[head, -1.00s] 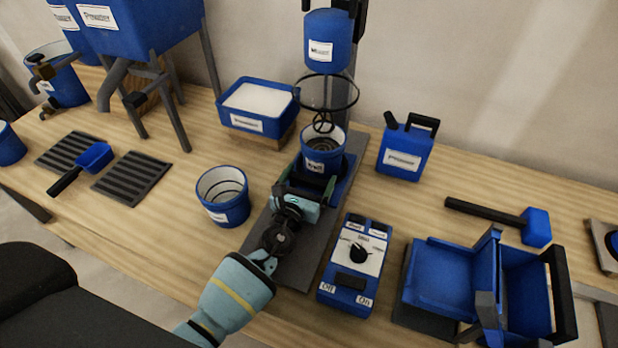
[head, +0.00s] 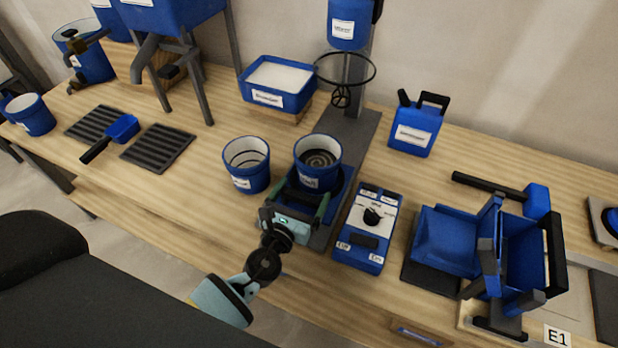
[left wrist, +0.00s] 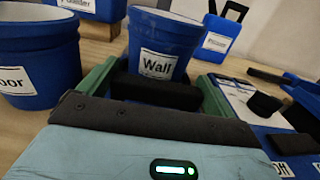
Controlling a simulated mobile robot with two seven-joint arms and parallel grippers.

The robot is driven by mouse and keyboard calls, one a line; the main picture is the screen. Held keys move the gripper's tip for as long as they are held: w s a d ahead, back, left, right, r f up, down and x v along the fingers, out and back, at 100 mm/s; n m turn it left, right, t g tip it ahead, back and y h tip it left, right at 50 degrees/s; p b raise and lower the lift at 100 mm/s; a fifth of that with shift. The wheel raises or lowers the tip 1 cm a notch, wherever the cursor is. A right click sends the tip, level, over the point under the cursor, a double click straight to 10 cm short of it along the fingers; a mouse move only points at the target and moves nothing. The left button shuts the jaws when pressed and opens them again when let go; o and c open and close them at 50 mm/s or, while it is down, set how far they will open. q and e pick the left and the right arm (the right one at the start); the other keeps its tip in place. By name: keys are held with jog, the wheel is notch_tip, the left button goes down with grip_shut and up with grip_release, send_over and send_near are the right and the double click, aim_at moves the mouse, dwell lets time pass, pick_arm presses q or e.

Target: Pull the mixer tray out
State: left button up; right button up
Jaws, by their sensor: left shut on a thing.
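The blue mixer tray (head: 344,182) carries a blue bucket labelled "Wall" (head: 318,165) and is drawn forward along the grey mixer base (head: 362,128). The bucket stands upright, clear of the whisk (head: 341,96). My left gripper (head: 304,197) is shut on the tray's front handle, in front of the bucket. In the left wrist view the dark handle (left wrist: 150,90) lies between the green fingers, with the "Wall" bucket (left wrist: 160,48) just behind. The gripper body hides much of the tray's front. My right gripper is not in view.
A second blue bucket (head: 246,165) stands close on the left of the tray. The control box (head: 368,228) with a dial is close on the right. A white-filled tub (head: 278,82) and a jerrycan (head: 416,125) stand behind. The table's front edge is near my gripper.

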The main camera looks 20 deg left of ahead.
pick_arm(q)
jog(key=shift+s+a, duration=0.1)
jog(key=shift+s, duration=2.85)
jog(key=o, duration=1.1)
jog(key=s+b, duration=0.1)
jog(key=s, duration=0.6)
jog(key=shift+a, duration=0.1)
jog(key=shift+s, duration=0.4)
